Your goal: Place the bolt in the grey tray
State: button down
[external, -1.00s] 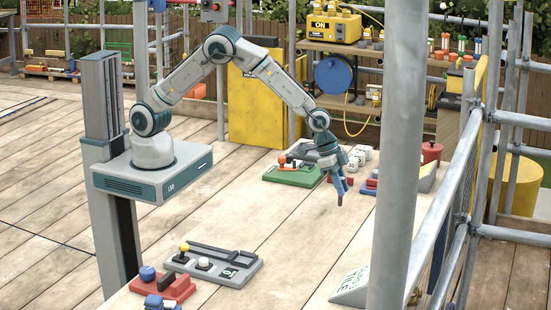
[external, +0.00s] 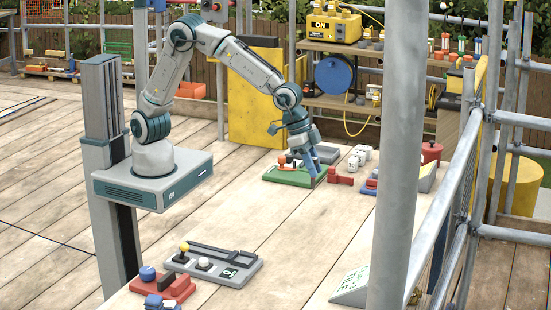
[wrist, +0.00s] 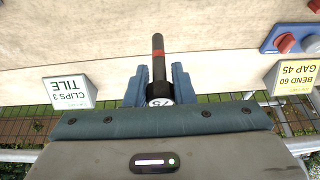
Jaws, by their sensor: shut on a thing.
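My gripper (external: 314,172) is over the work table, beside the right end of a green base, in the external view. The bolt is too small to make out in the external view. A long grey base (external: 236,275) with a yellow ball and a white knob lies at the near left of the table.
The green base (external: 290,178) with an orange knob, a red block (external: 340,179) and several white pieces (external: 358,157) stand at the far end. A red base (external: 177,289) lies near left. The mid-table is clear. A scaffold pole (external: 398,150) crosses the view.

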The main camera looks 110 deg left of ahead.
jog(key=s+a+n+y+b, duration=0.25)
jog(key=a+n+b, duration=0.3)
jog(key=a, duration=1.35)
jog(key=s+a+n+g+y+b, duration=0.1)
jog(key=s+a+n+b, duration=0.2)
jog(key=s+a, duration=0.45)
jog(key=s+a+n+g+b, duration=0.1)
jog(key=s+a+n+b, duration=0.3)
jog(key=a, duration=0.6)
jog(key=shift+m, duration=0.85)
jog(key=shift+s+a+f+p, duration=0.2)
jog(key=shift+s+a+f, duration=0.35)
jog(key=shift+a+f, duration=1.25)
jog(key=shift+s+a+f+p, duration=0.2)
jog(key=shift+s+a+f, duration=0.35)
jog(key=shift+a+f, duration=1.25)
jog(key=shift+s+a+f+p, duration=0.2)
jog(key=shift+s+a+f, duration=0.35)
jog(key=shift+a+f, duration=1.2)
jog(key=shift+a+r, duration=0.15)
jog(key=shift+a, duration=0.05)
jog(key=shift+f, duration=0.2)
jog(key=c, duration=1.2)
grip_release()
jog(key=shift+r, duration=0.1)
jog(key=shift+c, duration=0.2)
jog(key=shift+r, duration=0.1)
